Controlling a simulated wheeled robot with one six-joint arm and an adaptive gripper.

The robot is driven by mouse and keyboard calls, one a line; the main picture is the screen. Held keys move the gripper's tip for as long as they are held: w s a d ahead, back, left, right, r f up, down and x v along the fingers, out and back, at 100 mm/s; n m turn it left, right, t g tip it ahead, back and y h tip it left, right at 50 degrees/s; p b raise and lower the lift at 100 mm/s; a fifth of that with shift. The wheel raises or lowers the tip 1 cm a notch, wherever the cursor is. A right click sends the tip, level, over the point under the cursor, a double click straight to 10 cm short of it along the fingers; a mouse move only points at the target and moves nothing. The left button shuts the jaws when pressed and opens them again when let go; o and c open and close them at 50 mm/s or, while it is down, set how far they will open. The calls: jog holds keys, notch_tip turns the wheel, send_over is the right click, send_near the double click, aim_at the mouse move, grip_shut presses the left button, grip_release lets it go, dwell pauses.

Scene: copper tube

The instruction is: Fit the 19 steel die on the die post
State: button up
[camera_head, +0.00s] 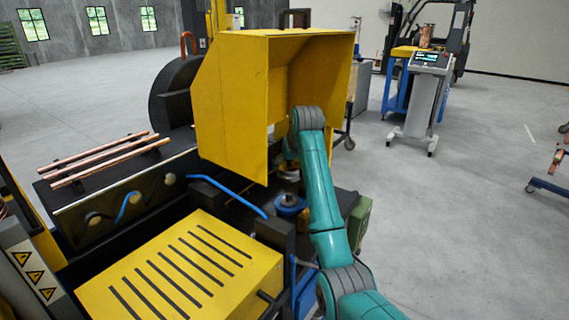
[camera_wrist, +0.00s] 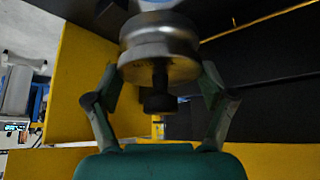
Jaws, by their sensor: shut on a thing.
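In the wrist view a round, silvery steel die (camera_wrist: 158,48) sits between the fingertips of my gripper (camera_wrist: 160,70), which is shut on it. A dark, narrow stem with a wider end (camera_wrist: 159,100) shows in line with the die. I cannot tell whether this is the die post or whether the die touches it. In the head view my gripper is mostly hidden behind my own arm and the yellow hood, above a blue round part (camera_head: 290,207) on the machine. The die's number cannot be read.
The yellow hood (camera_head: 228,105) stands close beside my arm. A slotted yellow cover (camera_head: 185,270) is in front, with copper tubes (camera_head: 105,160) on a rack at left. A control console (camera_head: 424,90) stands on open floor at back right.

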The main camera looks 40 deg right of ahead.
jog(key=shift+r, duration=0.2)
send_over(289, 194)
jog(key=shift+d+f, duration=0.1)
jog(key=shift+f, duration=2.85)
jog(key=shift+f, duration=1.95)
jog(key=shift+r, duration=0.2)
jog(key=shift+r, duration=1.2)
jog(key=shift+r, duration=0.2)
jog(key=shift+f, duration=0.2)
dwell(1.0)
